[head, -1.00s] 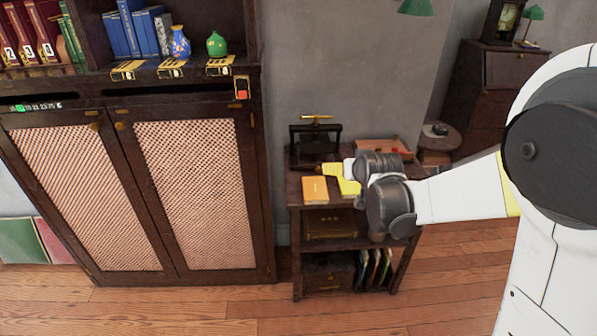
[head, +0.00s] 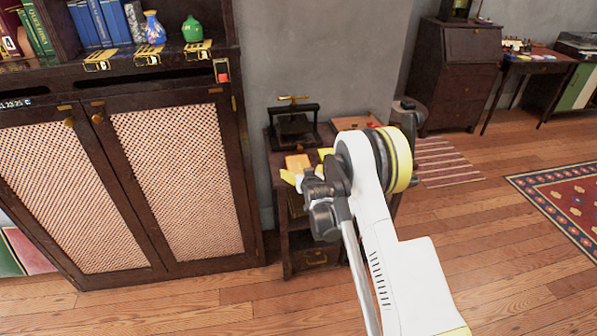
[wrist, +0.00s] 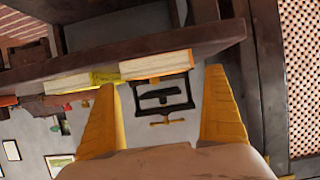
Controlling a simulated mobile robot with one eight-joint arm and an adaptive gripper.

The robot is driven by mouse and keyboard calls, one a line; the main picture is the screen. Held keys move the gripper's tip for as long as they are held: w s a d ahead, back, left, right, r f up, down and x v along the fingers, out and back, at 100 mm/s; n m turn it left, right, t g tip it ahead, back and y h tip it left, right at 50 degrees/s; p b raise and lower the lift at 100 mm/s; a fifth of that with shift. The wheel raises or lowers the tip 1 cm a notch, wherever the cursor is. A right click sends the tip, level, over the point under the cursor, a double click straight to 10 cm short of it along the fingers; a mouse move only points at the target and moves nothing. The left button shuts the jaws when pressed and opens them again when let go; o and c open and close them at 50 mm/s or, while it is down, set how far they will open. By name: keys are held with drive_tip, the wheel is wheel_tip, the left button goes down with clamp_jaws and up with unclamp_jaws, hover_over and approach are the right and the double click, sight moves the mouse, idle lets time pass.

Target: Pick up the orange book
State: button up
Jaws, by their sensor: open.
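The orange book (head: 298,162) lies flat on top of the small dark wooden stand (head: 276,160), partly hidden by my gripper in the head view. The wrist view is upside down; there the book (wrist: 158,65) shows edge-on, with pale pages and an orange cover, at the stand's edge. My gripper (head: 306,166) has yellow fingers, is open and empty, and is at the front of the stand. In the wrist view the fingers (wrist: 161,80) stand wide on either side of the book's width. I cannot tell how far the tips are from it.
A black press (head: 292,130) with a brass handle stands behind the book. Yellow material (wrist: 103,77) and another pale-edged book (wrist: 52,86) lie beside it. A tall cabinet (head: 246,170) rises close at the left. Open wooden floor (head: 520,255) lies at the right.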

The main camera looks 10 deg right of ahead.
sight(299, 166)
drive_tip(key=b+x, duration=0.3)
drive_tip(key=x, duration=0.2)
drive_tip(key=shift+w, duration=0.35)
drive_tip(key=c, duration=1.3)
